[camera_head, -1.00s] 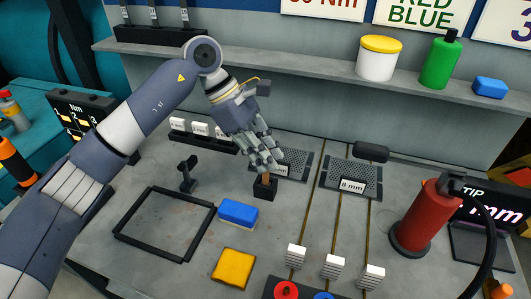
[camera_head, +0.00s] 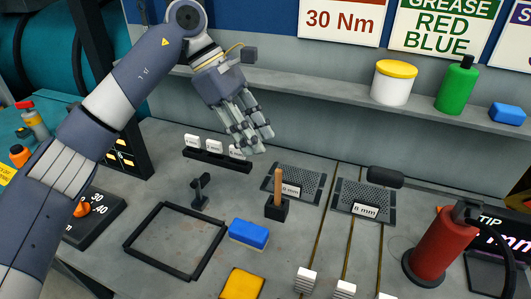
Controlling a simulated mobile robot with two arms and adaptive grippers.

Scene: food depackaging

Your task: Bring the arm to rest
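My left arm comes in from the left. Its gripper (camera_head: 258,138) hangs in the air above the bench, below the shelf edge, its fingers pointing down and a little apart. Nothing shows between the fingers. A wooden-handled tool (camera_head: 278,181) stands upright in a small black holder (camera_head: 277,210) below the gripper, clear of the fingers. My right gripper is not in view.
A shelf (camera_head: 300,78) behind the gripper holds a white tub with a yellow lid (camera_head: 394,84), a green bottle (camera_head: 457,87) and a blue block (camera_head: 507,113). A black frame (camera_head: 176,240), blue sponge (camera_head: 249,234) and red cylinder (camera_head: 440,246) stand on the bench.

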